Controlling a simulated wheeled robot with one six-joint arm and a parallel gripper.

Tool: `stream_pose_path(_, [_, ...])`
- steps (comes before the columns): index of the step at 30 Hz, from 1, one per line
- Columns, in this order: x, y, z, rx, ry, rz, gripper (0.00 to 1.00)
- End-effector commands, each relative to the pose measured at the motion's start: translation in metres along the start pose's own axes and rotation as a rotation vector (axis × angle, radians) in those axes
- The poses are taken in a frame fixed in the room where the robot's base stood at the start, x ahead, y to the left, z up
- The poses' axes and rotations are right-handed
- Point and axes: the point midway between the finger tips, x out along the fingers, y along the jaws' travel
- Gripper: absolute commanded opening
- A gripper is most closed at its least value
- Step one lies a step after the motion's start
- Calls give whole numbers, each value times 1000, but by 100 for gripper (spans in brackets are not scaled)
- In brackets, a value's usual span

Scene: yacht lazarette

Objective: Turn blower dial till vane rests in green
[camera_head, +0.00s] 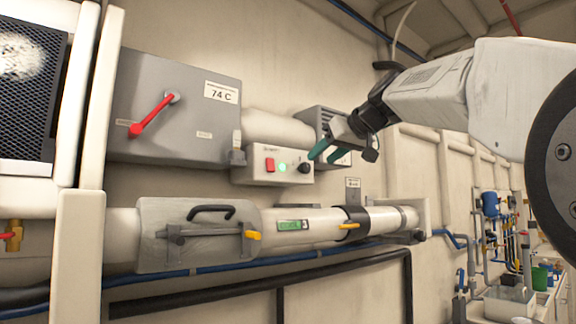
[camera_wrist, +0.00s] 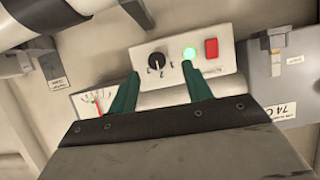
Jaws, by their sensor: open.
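A black dial (camera_head: 305,168) sits on a pale control box beside a lit green lamp (camera_head: 282,168) and a red switch (camera_head: 270,165). In the wrist view the dial (camera_wrist: 157,60) has a white pointer mark and small numbers around it. My gripper (camera_head: 318,154) is open and empty, its teal fingers pointing at the box. In the wrist view the fingertips (camera_wrist: 161,68) lie either side of the dial's lower part; contact cannot be told. A white gauge face with a red needle (camera_wrist: 97,103) is partly hidden by one finger. Whether the needle is in green is unclear.
A grey box with a red lever (camera_head: 152,115) and a 74 C label hangs left of the control box. A white duct (camera_head: 325,224) with clamps, a yellow lever and a green panel (camera_head: 293,225) runs below. A workbench stands far right.

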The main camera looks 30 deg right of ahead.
Motion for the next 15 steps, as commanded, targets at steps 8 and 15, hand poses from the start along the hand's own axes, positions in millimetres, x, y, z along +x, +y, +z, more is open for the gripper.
stream_pose_path(8, [18, 9, -14, -18, 32, 6, 49])
stream_pose_path(15, [56, 8, -15, -17, 31, 7, 49])
